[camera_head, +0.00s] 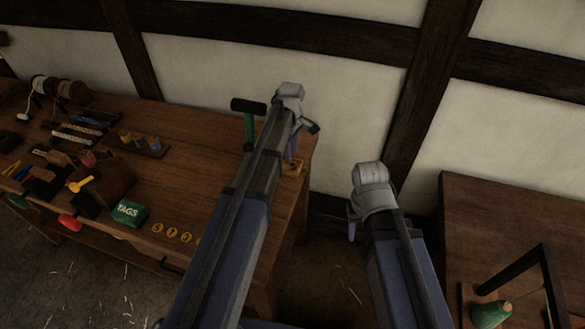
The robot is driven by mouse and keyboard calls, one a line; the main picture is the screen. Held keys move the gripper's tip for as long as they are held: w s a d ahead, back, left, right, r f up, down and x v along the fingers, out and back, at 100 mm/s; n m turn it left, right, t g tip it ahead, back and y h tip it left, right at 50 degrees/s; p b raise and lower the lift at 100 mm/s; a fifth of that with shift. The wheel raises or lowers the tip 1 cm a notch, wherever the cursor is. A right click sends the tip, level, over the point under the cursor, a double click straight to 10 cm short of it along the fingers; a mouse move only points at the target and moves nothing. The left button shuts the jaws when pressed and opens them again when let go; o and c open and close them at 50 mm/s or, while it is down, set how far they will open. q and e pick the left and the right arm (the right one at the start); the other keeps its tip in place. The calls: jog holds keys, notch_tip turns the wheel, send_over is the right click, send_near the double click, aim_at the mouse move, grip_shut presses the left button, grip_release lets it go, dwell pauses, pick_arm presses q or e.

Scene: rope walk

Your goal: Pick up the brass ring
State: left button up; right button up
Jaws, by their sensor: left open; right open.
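I cannot surely pick out a brass ring. Several small brass-yellow round pieces (171,232) with dark marks lie in a row near the table's front edge, and my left arm may cover part of that row. My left gripper (296,140) is open above the table's right end, mostly hidden behind its own wrist, and I see nothing held. My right gripper (353,224) is open in the gap to the right of the table, apart from both tables, with no object visible in it.
The wooden table (215,130) also holds a green TAGS box (129,213), a yellow-handled tool (80,183), several spools and a black-topped green handle (249,118). A second table (500,220) at the right carries a green cone (490,314) and a dark frame. A wall stands behind.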

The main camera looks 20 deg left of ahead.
aim_at(292, 164)
pick_arm(q)
jog(key=shift+d+f+b, duration=0.15)
jog(key=shift+f+b, duration=2.45)
jog(key=shift+f, duration=0.05)
jog(key=shift+r, duration=0.1)
jog(key=shift+c, duration=0.4)
grip_shut()
